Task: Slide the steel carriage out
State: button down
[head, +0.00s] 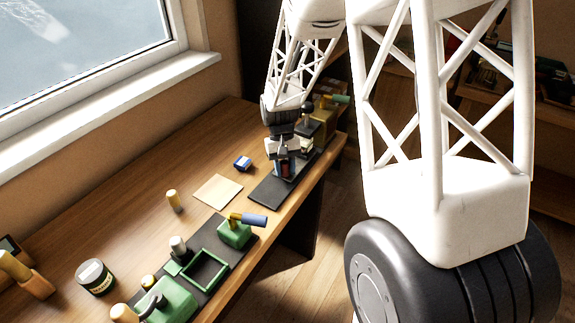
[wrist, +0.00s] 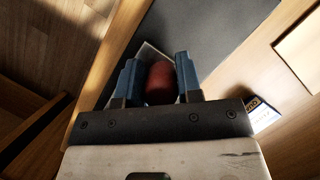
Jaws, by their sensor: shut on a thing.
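My gripper (head: 286,168) is above a dark flat base (head: 264,193) at the table's right side. In the wrist view, its two blue fingers (wrist: 159,80) are shut on a dark red rounded handle (wrist: 160,85), one finger on each side. A pale grey metal piece (wrist: 149,51), which looks like the steel carriage, shows just beyond the handle on the dark base (wrist: 215,35). The fingers and gripper body hide most of it. A little red also shows between the fingers in the head view.
A green machine (head: 235,233) with a blue-handled lever and a green frame (head: 206,271) stand nearer on the table. A tan sheet (head: 217,190) and a small blue box (head: 243,163) lie left of the dark base. Yellowish machinery (head: 327,113) stands behind my gripper. The table edge is close on the right.

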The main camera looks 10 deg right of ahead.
jog(key=s+a, duration=0.7)
dwell(0.3)
jog(key=c, duration=0.8)
grip_release()
jog(key=shift+w+r, duration=0.1)
jog(key=shift+v, duration=3.75)
jog(key=shift+r, duration=0.1)
